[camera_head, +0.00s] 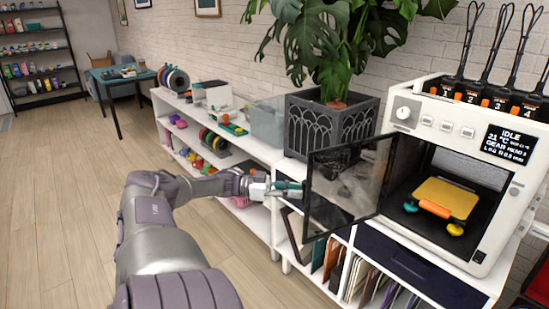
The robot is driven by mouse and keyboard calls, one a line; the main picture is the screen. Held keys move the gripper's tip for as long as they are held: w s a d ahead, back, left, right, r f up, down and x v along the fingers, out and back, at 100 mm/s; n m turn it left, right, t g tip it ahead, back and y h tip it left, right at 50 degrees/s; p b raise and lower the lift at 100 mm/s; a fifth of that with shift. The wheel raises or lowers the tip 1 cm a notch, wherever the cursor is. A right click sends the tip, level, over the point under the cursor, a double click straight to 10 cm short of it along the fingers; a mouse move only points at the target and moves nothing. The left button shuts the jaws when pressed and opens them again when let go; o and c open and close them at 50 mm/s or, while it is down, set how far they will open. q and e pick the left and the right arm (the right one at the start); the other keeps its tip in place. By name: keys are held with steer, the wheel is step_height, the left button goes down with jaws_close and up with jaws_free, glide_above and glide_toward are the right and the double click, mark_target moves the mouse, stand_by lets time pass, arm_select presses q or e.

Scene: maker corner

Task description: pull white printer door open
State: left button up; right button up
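The white printer (405,112) stands on the white shelf unit at the right. Its door (345,185), a dark-framed see-through panel, stands swung open to the left, hinged on the left side of the printer's opening. My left gripper (288,188) is at the door's free edge, on its left. Its fingers are small here, and I cannot tell whether they touch or grip the edge. Inside the open printer are a yellow-gold plate (445,196) and an orange-handled piece (434,209). My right gripper is not in view.
A dark planter (325,125) with a large leafy plant stands on the shelf behind the door. Filament spools (174,79) and a clear box (266,122) are further left. Folders (368,280) fill the compartment below. The wooden floor (65,190) at left is clear.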

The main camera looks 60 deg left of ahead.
arm_select(q)
steer(key=v, duration=0.9)
steer(key=shift+s, duration=0.15)
steer(key=shift+a, duration=0.1)
